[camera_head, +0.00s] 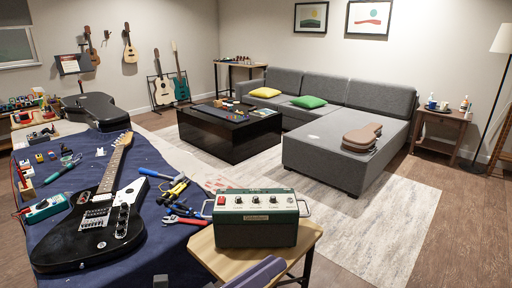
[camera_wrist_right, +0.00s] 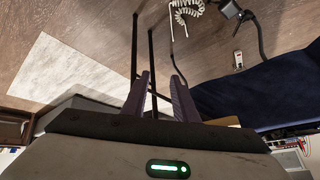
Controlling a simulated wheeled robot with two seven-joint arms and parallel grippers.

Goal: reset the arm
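A green and cream amplifier (camera_head: 256,218) stands on the small wooden table (camera_head: 205,254). Left of it, a black electric guitar (camera_head: 95,226) lies on a blue-covered bench (camera_head: 150,262) with pliers and screwdrivers (camera_head: 175,186).

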